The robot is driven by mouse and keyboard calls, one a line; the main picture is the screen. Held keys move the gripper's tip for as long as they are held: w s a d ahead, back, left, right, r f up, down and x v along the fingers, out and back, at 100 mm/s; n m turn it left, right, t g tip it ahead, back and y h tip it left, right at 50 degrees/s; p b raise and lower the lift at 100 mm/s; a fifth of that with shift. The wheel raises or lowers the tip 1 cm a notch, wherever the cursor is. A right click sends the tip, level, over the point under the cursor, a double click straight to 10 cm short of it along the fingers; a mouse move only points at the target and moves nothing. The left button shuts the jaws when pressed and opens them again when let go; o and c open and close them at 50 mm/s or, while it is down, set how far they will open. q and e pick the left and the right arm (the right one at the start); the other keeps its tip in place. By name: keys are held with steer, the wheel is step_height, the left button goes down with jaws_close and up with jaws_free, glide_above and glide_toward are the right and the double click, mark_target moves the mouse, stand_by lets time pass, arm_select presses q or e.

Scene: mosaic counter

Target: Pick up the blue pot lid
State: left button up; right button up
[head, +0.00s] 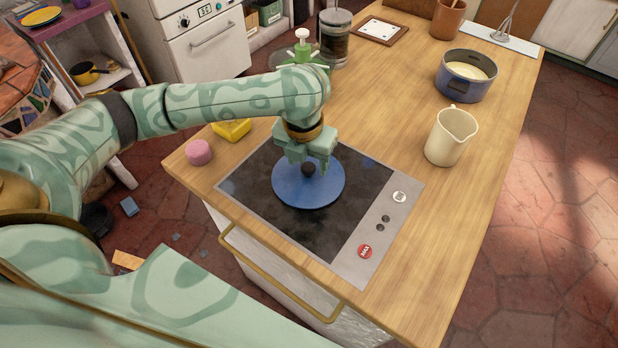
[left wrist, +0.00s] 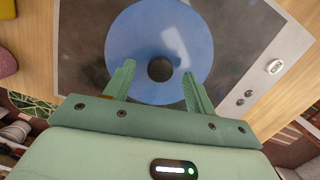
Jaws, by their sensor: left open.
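The blue pot lid (head: 308,190) is a flat round disc with a dark knob in its middle, lying on the dark cooktop (head: 270,221). My left gripper (head: 308,166) points down over the lid, with its fingers near the knob. In the left wrist view the blue lid (left wrist: 158,35) fills the upper middle. I cannot tell whether the fingertips touch the lid. My right gripper is not in view.
A cream jug (head: 450,137) stands right of the cooktop, with a blue pot (head: 467,77) behind it. A pink round thing (head: 199,152) and a yellow block (head: 232,130) sit at the left counter edge. A glass press (head: 334,42) stands behind my arm. The front right wood is clear.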

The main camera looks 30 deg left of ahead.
mark_target(308, 166)
arm_select(q)
steer(key=f+b, duration=0.1)
steer(key=f, duration=0.2)
steer(key=shift+w, duration=0.2)
steer(key=shift+r, duration=0.1)
steer(key=c, duration=1.1)
steer(key=shift+r, duration=0.1)
